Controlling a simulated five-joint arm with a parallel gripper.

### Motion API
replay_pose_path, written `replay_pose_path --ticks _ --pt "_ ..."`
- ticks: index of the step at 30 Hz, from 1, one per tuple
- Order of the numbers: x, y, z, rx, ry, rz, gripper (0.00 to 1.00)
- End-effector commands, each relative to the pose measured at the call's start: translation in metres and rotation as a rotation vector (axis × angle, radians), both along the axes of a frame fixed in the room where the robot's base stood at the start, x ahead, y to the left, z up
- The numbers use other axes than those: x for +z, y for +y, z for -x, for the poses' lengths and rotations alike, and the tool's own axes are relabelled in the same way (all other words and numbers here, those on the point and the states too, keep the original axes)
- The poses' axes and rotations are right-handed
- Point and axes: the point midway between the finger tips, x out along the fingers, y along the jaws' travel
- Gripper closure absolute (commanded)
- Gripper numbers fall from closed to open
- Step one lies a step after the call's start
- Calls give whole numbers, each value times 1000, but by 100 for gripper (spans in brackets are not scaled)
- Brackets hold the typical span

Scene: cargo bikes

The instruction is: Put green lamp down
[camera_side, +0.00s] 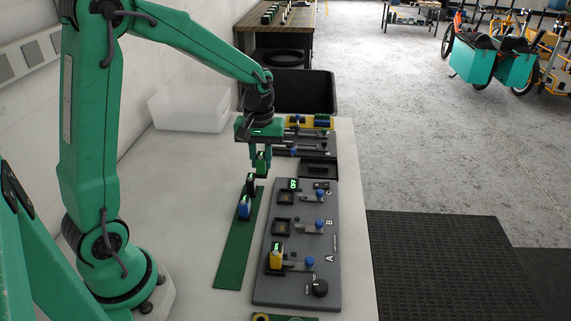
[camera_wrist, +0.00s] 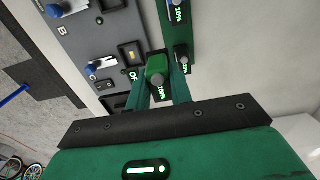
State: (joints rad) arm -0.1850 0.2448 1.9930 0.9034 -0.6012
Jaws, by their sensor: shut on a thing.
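My gripper (camera_side: 261,160) is shut on a green lamp (camera_side: 262,167) near the far end of the green strip. In the wrist view the green lamp (camera_wrist: 157,66) sits between the two fingers and shows a 100% label. The side view does not clearly show whether its base touches anything. A yellow lamp (camera_side: 276,258) stands at place A on the grey board (camera_side: 290,235), whose B and C pads look empty.
The grey board carries blue-knobbed levers and a black knob (camera_side: 320,287). A black tray (camera_side: 319,168) and another board (camera_side: 308,148) lie beyond it. A clear bin (camera_side: 190,109) and a black crate (camera_side: 304,91) stand farther back. White table is free left of the strip.

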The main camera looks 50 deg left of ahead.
Motion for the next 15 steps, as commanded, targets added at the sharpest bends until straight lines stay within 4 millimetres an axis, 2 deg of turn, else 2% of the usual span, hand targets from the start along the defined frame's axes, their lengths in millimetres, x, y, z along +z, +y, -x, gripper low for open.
replay_pose_path --ticks 3,6,15 --pt "4 11 19 3 -1 0 100" --pt "5 16 29 2 0 0 100" --pt "3 19 36 -1 2 1 100"
